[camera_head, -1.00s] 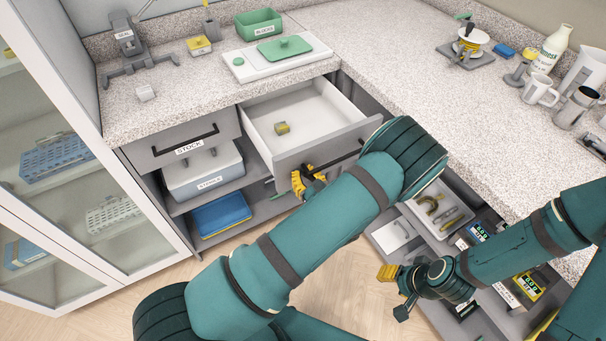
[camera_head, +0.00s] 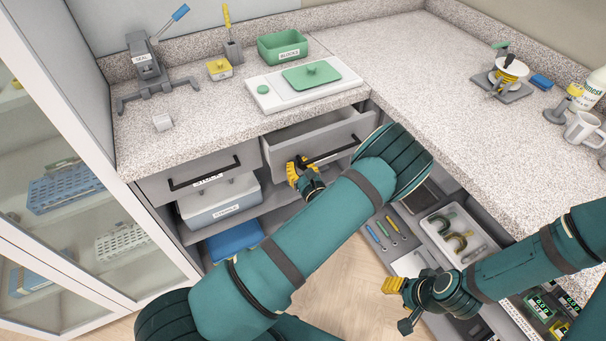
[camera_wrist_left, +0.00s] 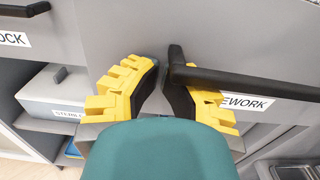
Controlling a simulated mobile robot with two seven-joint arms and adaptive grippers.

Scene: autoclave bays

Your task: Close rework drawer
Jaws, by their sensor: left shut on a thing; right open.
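The rework drawer (camera_head: 312,136) is under the counter, slightly open, with a narrow strip of its inside showing below the worktop edge. Its grey front carries a black bar handle (camera_head: 333,155) and, in the left wrist view, a white label reading REWORK (camera_wrist_left: 246,103). My left gripper (camera_head: 298,170) is at the left end of that handle. In the left wrist view its yellow fingers (camera_wrist_left: 165,95) stand on both sides of the handle's left end, shut on it. My right gripper (camera_head: 397,300) is open and empty, above the floor before the right-hand shelves.
The closed stock drawer (camera_head: 200,175) is directly left, above a grey-white bin (camera_head: 220,200). The counter (camera_head: 400,75) holds a green bin (camera_head: 283,47) and a white board (camera_head: 304,85). Open shelves with a tray (camera_head: 455,235) stand right. A glass-door cabinet (camera_head: 65,180) is far left.

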